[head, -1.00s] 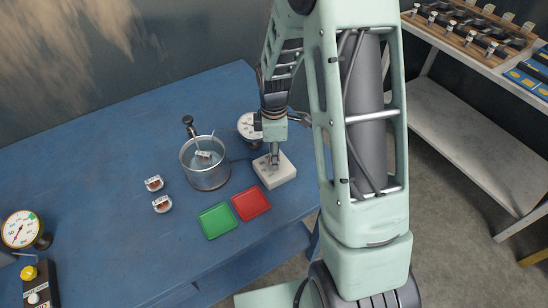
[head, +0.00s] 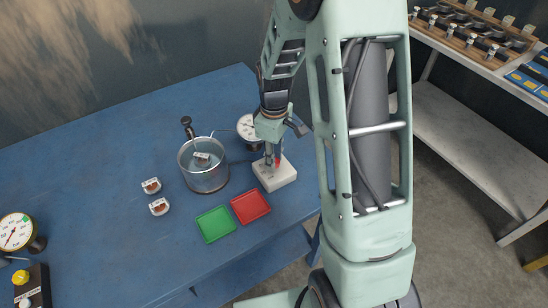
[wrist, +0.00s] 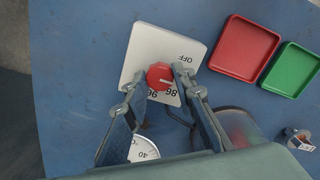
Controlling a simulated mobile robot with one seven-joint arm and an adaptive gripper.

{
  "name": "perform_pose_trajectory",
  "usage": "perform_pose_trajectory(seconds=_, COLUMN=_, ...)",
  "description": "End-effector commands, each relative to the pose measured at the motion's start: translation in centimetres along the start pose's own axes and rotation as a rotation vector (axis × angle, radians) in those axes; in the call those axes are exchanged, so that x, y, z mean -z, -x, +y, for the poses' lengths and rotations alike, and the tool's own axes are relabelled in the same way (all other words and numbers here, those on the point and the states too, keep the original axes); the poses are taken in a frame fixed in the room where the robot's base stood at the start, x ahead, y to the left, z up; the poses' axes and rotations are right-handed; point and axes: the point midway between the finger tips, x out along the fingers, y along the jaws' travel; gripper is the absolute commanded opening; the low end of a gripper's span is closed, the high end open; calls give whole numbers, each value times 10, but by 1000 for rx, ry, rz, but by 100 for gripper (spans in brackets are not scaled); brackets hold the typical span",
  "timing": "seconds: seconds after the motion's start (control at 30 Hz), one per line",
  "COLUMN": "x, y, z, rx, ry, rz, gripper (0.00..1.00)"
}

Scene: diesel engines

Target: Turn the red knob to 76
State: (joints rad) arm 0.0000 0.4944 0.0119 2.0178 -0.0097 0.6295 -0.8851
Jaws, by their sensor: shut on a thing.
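The red knob (wrist: 159,76) sits on top of a white control box (wrist: 146,45). In the wrist view, printed marks OFF, 86 and 96 show around the knob, and a pale line on the knob points to the right. The exact setting cannot be read. My gripper (wrist: 164,79) has a finger on each side of the knob and is shut on it. In the head view, the white box (head: 277,178) stands on the blue table under my gripper (head: 273,161), and a little of the knob's red shows there.
A metal pot (head: 204,172) with a probe in it stands left of the box. A white dial gauge (head: 248,127) stands behind. A red tray (head: 251,206) and a green tray (head: 215,223) lie in front. Two small parts (head: 151,186) lie left of the pot.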

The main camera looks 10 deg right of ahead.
Motion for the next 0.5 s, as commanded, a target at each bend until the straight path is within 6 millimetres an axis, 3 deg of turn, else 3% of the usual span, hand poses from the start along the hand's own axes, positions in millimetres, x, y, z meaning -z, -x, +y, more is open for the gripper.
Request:
perform_pose_trajectory(seconds=0.27, x=0, y=1, z=1, rx=-1, ry=0, rz=0, gripper=0)
perform_pose_trajectory(seconds=0.3, x=0, y=1, z=1, rx=-1, ry=0, rz=1, gripper=26)
perform_pose_trajectory(seconds=0.43, x=0, y=1, z=0, rx=-1, ry=0, rz=0, gripper=40)
perform_pose_trajectory(seconds=0.5, x=0, y=0, z=0, rx=-1, ry=0, rz=0, gripper=42)
